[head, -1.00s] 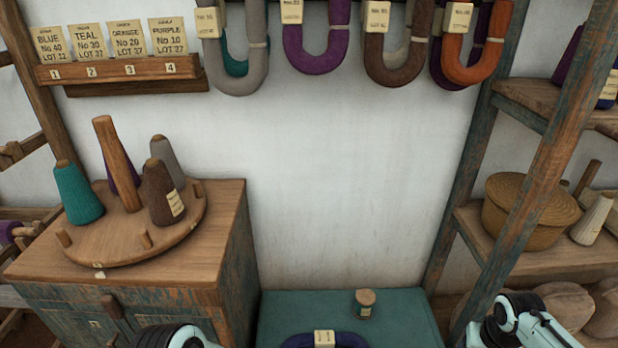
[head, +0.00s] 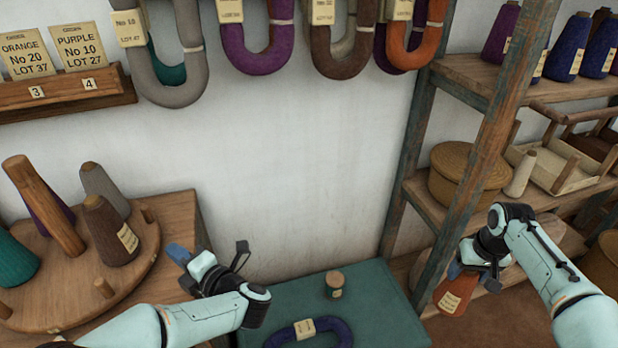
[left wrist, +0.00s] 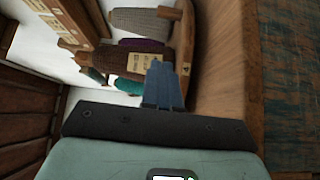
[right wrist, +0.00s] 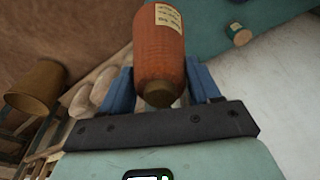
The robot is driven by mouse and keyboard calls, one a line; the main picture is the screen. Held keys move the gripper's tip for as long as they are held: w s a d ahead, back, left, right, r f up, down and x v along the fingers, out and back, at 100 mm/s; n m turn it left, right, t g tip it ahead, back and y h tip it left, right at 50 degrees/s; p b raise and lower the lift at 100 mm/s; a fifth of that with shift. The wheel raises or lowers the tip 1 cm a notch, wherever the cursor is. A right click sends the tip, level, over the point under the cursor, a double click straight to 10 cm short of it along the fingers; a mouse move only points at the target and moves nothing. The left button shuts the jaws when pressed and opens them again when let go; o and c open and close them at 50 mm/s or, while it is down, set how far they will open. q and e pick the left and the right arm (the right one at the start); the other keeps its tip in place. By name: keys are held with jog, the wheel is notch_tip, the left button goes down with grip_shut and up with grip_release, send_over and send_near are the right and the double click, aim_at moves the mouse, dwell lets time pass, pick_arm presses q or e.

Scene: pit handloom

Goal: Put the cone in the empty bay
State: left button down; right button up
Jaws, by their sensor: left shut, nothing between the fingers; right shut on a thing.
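An orange cone (head: 457,291) with a cream label hangs tilted in my right gripper (head: 482,262), by the right-hand shelf. In the right wrist view the orange cone (right wrist: 159,55) sits between the blue fingers. My left gripper (head: 178,253) is shut and empty, near the right edge of the wooden cabinet. The round wooden stand (head: 125,275) on the cabinet has a leaning centre post and teal (head: 14,262), purple, grey (head: 103,187) and brown (head: 110,230) cones. The stand's left side is cut off.
A teal-topped table (head: 385,300) holds a small spool (head: 334,284) and a dark blue hank (head: 310,332). The right shelf has a post (head: 488,130), a round basket (head: 462,172), a pale cone (head: 521,173) and trays. Hanks hang on the wall above; the wall between is clear.

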aim_at(147, 211)
pick_arm(q)
jog(key=shift+w+a+r, duration=0.15)
jog(key=shift+a+r, duration=0.1)
jog(key=shift+a, duration=0.15)
jog(key=shift+w+a, duration=0.15)
jog(key=shift+a, duration=0.1)
jog(key=p+x, duration=0.1)
jog(key=x, duration=0.8)
jog(key=shift+a+r, duration=0.1)
jog(key=shift+a, duration=0.2)
pick_arm(e)
jog(key=shift+w+a+r, duration=0.2)
jog(key=shift+r, duration=0.6)
pick_arm(q)
jog(key=w+p, duration=0.1)
jog(key=w, duration=0.2)
jog(key=shift+w+a, duration=0.15)
jog(key=shift+a, duration=0.05)
pick_arm(e)
jog(key=shift+r, duration=0.35)
pick_arm(q)
jog(key=shift+w+a, duration=0.1)
jog(key=shift+w, duration=0.2)
jog(key=shift+w+a, duration=0.25)
jog(key=shift+w, duration=0.3)
jog(key=shift+w+a, duration=0.25)
jog(key=shift+w, duration=0.3)
pick_arm(e)
jog(key=shift+f, duration=0.15)
